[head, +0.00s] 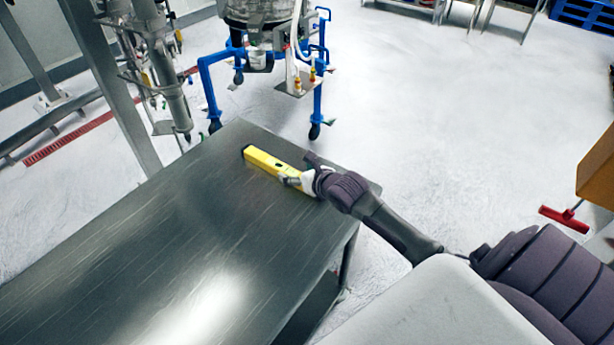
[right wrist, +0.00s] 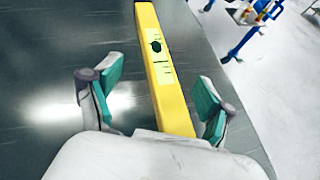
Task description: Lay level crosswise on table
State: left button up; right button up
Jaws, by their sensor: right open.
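The yellow level (head: 268,162) lies on the metal table (head: 150,235) near its far right end, across the table's width. My right gripper (head: 291,180) is at the level's near end. In the right wrist view the level (right wrist: 166,75) runs between the two green-padded fingers of my right gripper (right wrist: 155,95). The fingers are spread wide, with a gap on each side of the level. The level's near end is hidden by the gripper's body in the wrist view. My left gripper is not in view.
A blue wheeled frame (head: 207,85) carrying a vessel stands just beyond the table's far end. A steel post (head: 110,85) rises beside the table's left edge. A red floor squeegee (head: 565,218) is at the right. The table's left and near part is bare.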

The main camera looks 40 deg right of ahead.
jog(key=shift+v, duration=2.6)
jog(key=shift+f, duration=0.1)
